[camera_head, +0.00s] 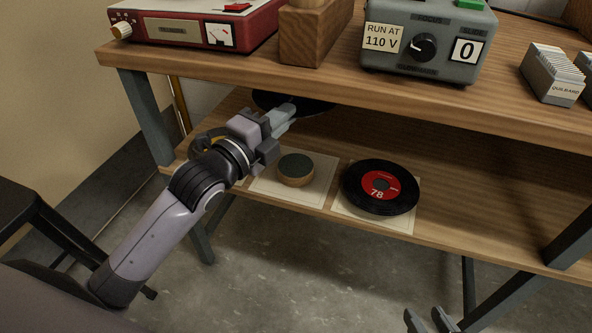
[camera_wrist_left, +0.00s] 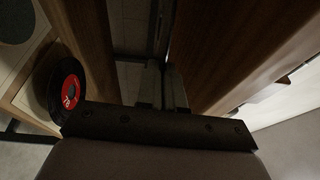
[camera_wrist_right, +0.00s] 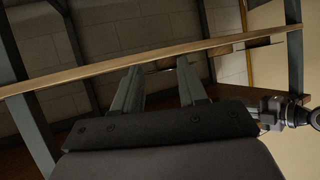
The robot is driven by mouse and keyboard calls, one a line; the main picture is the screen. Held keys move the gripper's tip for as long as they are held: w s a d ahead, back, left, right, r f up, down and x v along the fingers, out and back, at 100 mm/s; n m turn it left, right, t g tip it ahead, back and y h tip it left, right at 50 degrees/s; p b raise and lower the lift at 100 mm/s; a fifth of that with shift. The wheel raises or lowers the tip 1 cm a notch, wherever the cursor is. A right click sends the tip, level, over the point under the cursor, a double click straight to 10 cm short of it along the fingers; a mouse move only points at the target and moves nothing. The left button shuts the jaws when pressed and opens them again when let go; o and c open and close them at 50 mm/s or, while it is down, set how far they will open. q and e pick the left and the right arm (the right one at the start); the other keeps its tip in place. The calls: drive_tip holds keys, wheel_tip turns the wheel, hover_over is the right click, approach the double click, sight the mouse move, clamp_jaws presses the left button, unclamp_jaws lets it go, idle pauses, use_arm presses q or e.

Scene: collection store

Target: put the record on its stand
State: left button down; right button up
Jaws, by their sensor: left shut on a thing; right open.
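My left gripper (camera_head: 286,117) is over the lower shelf, under the front of the upper tabletop, shut on a dark flat disc (camera_head: 310,106). The tabletop edge and the gripper hide part of this disc, and I see no label on it. A black record with a red "78" label (camera_head: 402,195) lies on the lower shelf and also shows in the left wrist view (camera_wrist_left: 68,90). To its left is a low round wooden stand with a dark green top (camera_head: 296,168). My right gripper (camera_head: 430,321) is open and empty, low in front of the shelf.
The wooden tabletop (camera_head: 330,83) overhangs the shelf (camera_head: 480,237) closely. On it are a red meter box (camera_head: 190,27), a wooden block (camera_head: 315,32), a grey dial unit (camera_head: 428,45) and card stacks (camera_head: 552,75). Pale squares (camera_head: 376,220) lie under the shelf items. Shelf right is clear.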

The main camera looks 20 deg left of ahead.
use_arm(q)
drive_tip(key=b, duration=0.6)
hover_over(285, 202)
wheel_tip(285, 202, down, 14)
drive_tip(key=shift+f, duration=0.6)
wheel_tip(285, 202, down, 4)
drive_tip(key=shift+r+b, duration=0.15)
drive_tip(key=shift+b, duration=0.65)
use_arm(e)
drive_tip(key=a, duration=0.1)
drive_tip(key=a+f+y, duration=0.1)
drive_tip(key=w+a+y, duration=0.1)
drive_tip(key=shift+w+a+f+m+t, duration=0.1)
drive_tip(key=shift+a+f+m+t, duration=0.2)
drive_tip(key=shift+t, duration=0.1)
use_arm(q)
drive_tip(key=shift+f, duration=0.2)
drive_tip(key=c, duration=1.3)
unclamp_jaws()
use_arm(e)
drive_tip(key=shift+d, duration=0.1)
